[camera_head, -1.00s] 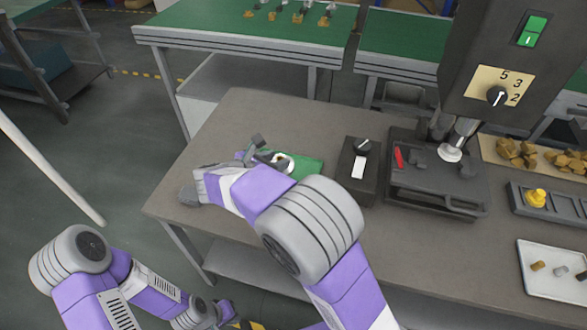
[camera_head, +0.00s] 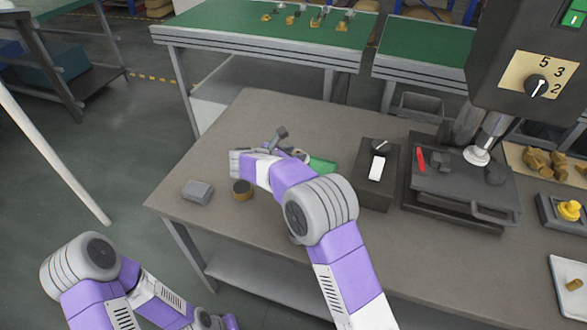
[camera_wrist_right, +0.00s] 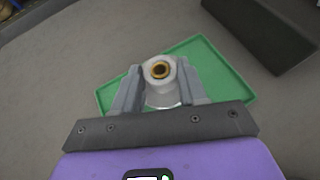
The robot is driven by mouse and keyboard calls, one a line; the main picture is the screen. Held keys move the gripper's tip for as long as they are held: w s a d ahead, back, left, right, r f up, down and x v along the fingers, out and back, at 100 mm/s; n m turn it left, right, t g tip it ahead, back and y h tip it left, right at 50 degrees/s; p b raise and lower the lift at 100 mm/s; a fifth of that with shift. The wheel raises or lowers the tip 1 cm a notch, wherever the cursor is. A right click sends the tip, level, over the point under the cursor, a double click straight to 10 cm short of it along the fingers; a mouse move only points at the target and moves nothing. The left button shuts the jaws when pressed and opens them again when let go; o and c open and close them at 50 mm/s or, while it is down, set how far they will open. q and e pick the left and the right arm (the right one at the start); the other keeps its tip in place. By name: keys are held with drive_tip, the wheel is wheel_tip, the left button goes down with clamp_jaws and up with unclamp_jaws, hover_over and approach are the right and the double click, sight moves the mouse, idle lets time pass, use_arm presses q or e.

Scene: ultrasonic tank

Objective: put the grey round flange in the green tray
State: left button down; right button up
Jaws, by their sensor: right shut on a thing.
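The grey round flange (camera_wrist_right: 160,72), pale with a brass-coloured ring around its central hole, is between the fingers of my right gripper (camera_wrist_right: 160,88). The gripper is shut on it. The green tray (camera_wrist_right: 218,62) lies beneath and behind the flange in the right wrist view; I cannot tell whether the flange touches it. In the head view my right gripper (camera_head: 287,147) is over the tray's left part, and the tray (camera_head: 322,166) is partly hidden by the gripper and arm. My left arm is at the lower left, its gripper out of view.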

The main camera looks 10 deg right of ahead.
wheel_tip(320, 180, down, 5)
drive_tip(key=shift+r+b, duration=0.1)
drive_tip(key=shift+b, duration=0.75)
drive_tip(key=shift+r, duration=0.1)
drive_tip(key=o, duration=1.2)
drive_tip(key=shift+f, duration=0.2)
